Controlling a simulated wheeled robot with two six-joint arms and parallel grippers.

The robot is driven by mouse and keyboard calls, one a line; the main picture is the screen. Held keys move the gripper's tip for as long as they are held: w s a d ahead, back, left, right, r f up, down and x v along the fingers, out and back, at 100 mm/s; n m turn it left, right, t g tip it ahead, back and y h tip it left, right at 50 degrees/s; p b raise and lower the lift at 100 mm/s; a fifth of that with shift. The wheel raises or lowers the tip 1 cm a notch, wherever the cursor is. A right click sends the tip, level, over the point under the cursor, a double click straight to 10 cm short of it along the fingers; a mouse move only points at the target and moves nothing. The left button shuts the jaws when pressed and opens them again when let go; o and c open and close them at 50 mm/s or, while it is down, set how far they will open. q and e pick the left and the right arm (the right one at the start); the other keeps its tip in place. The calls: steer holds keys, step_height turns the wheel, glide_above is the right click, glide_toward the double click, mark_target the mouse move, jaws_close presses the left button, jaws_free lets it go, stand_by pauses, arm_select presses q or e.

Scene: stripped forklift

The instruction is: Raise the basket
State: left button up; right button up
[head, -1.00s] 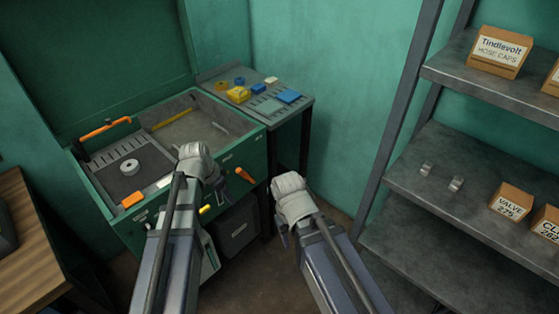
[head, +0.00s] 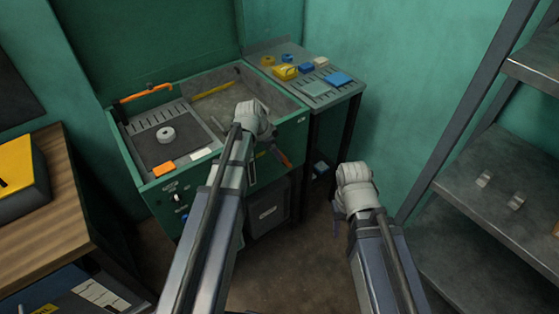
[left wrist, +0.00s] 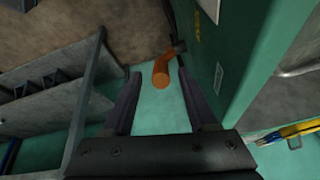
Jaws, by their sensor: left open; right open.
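A green parts washer (head: 223,158) stands open at the back left. In its basin, a slotted dark tray (head: 199,133) carries a grey ring (head: 166,134); I cannot tell whether this tray is the basket. An orange lever (head: 284,160) sticks out of the washer's front. My left gripper (head: 262,138) is at that front, its fingers mostly hidden in the head view. In the left wrist view the open fingers (left wrist: 158,82) point at the orange lever (left wrist: 161,72), which appears between their tips, not gripped. My right gripper (head: 343,208) is open and empty, right of the washer.
A side table (head: 350,92) right of the washer bears yellow and blue items. Grey shelves (head: 500,225) stand at the right. A wooden bench (head: 62,195) with a yellow-topped case (head: 18,168) is at the left. The brown floor in front is clear.

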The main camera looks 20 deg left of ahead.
arm_select(q)
steer(key=b+x, duration=0.3)
steer(key=x, duration=0.1)
steer(key=shift+w+f, duration=0.1)
steer(key=shift+f, duration=0.25)
jaws_close()
stand_by(1.2)
